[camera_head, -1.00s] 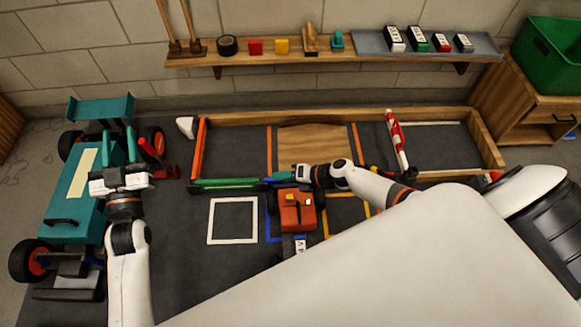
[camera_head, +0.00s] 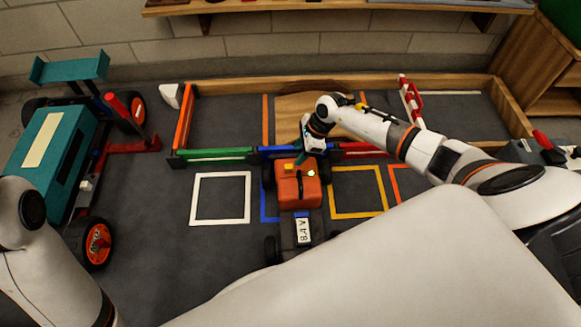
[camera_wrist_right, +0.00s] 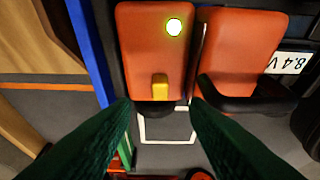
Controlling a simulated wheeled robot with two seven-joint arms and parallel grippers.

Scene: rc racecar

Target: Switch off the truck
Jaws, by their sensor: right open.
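The orange truck (camera_head: 310,192) stands on the dark mat, with a battery (camera_head: 303,230) marked 8.4 V on its near part. In the right wrist view, its orange body (camera_wrist_right: 140,55) bears a small yellow switch (camera_wrist_right: 160,84) and a glowing pale light (camera_wrist_right: 174,27). The light also shows in the head view (camera_head: 311,173). My right gripper (camera_head: 303,156) is open and empty at the truck's far end, pointing down. In the wrist view its two dark green fingers lie either side of the switch, apparently apart from it. My left gripper is out of view.
A large teal racecar (camera_head: 35,175) stands at the left, beside a red jack (camera_head: 125,148). A low wooden frame (camera_head: 230,92) with coloured bars lies behind the truck. White (camera_head: 192,200) and yellow (camera_head: 358,214) outlined squares flank the truck and are empty.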

